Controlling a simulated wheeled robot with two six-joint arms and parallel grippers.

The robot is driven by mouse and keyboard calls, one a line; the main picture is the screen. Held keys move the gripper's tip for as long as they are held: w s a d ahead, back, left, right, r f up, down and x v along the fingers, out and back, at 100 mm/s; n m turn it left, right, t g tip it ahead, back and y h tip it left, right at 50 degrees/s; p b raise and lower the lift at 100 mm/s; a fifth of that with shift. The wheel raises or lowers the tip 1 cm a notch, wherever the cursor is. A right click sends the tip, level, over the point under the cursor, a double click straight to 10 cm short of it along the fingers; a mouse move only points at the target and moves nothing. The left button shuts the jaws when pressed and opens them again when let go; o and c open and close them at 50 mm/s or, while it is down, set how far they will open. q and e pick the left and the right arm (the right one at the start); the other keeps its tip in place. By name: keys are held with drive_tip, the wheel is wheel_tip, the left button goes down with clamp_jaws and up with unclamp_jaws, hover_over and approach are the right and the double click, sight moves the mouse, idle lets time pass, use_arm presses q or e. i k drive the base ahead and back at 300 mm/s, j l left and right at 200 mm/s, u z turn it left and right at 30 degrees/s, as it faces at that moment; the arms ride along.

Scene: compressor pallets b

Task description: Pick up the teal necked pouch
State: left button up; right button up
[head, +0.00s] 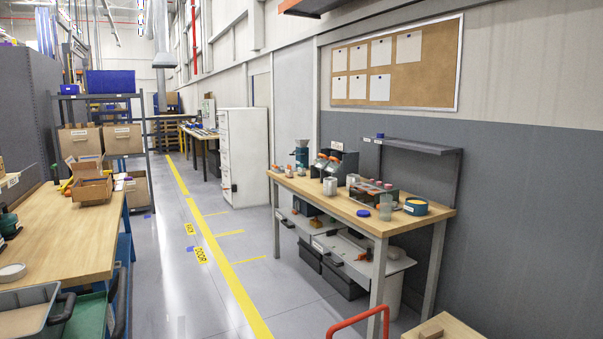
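I cannot make out a teal necked pouch with certainty. A small dark teal-green object (8,223) stands at the left edge of the picture on the left wooden table (75,235); it has a narrower top, and its kind is too small to tell. A teal item with a grey top (301,155) stands at the far end of the right workbench (345,205). Neither of my grippers is in view.
An open cardboard box (92,188) sits on the left table. A grey tray (30,310) is at the lower left. A red tube handle (360,322) rises at the bottom right. The grey aisle floor (170,270) between the benches is clear, with a yellow line.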

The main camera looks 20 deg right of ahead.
sight(302, 171)
drive_tip(key=u, duration=0.45)
drive_tip(key=i+u, duration=0.15)
drive_tip(key=u, duration=0.75)
drive_tip(key=i+l+u, duration=0.1)
drive_tip(key=u, duration=0.35)
drive_tip(key=i+u, duration=0.1)
drive_tip(key=u, duration=0.35)
drive_tip(key=l+u, duration=0.15)
drive_tip(key=u, duration=0.3)
drive_tip(key=l+u, duration=0.25)
drive_tip(key=l, duration=3.4)
drive_tip(key=k+l, duration=0.15)
drive_tip(key=l, duration=2.45)
drive_tip(key=l+z, duration=0.1)
drive_tip(key=l, duration=0.7)
drive_tip(key=l+z, duration=0.15)
drive_tip(key=l, duration=0.65)
drive_tip(key=i+l+z, duration=0.1)
drive_tip(key=l, duration=0.7)
drive_tip(key=l+z, duration=0.35)
drive_tip(key=i+l+z, duration=0.1)
drive_tip(key=l+z, duration=0.45)
drive_tip(key=z, duration=0.2)
drive_tip(key=i+j, duration=0.05)
